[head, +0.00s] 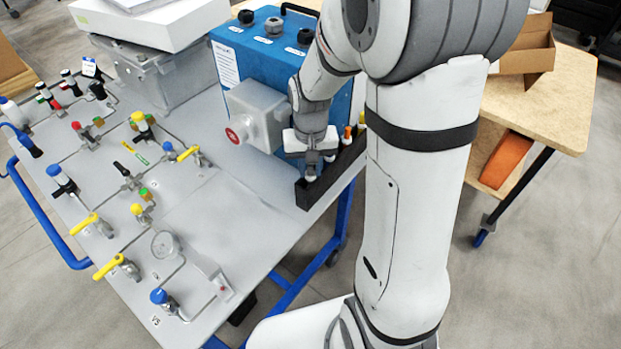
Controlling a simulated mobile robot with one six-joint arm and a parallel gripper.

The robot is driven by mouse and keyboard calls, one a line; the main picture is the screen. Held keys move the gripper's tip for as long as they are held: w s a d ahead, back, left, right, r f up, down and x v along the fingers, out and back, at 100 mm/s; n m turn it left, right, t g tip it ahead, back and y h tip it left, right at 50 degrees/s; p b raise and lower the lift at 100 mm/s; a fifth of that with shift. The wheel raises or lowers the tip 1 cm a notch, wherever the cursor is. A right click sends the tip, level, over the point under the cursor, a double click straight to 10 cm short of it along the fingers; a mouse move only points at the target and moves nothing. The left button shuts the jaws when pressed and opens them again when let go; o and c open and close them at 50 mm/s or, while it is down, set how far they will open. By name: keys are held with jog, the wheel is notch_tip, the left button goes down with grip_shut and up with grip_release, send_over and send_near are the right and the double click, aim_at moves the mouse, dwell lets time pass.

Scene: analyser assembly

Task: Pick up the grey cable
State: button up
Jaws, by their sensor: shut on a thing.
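My gripper (311,163) points down over the black holder (329,176) at the right edge of the grey table. It is shut on a slim upright piece with a grey tip (310,178), which stands at the near part of the holder. I take this for the grey cable's end; most of it is hidden by the fingers. Pieces with orange (347,134) and yellow (361,119) tops stand farther back in the same holder. My arm covers the holder's right side.
A blue analyser box (268,60) with a grey block and red button (234,134) stands just behind and left of my gripper. Valves and a gauge (165,244) fill the table's left. A wooden table (545,98) with cardboard boxes stands at the right.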

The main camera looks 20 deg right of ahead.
notch_tip(320, 180, up, 25)
jog(key=p, duration=0.6)
dwell(0.9)
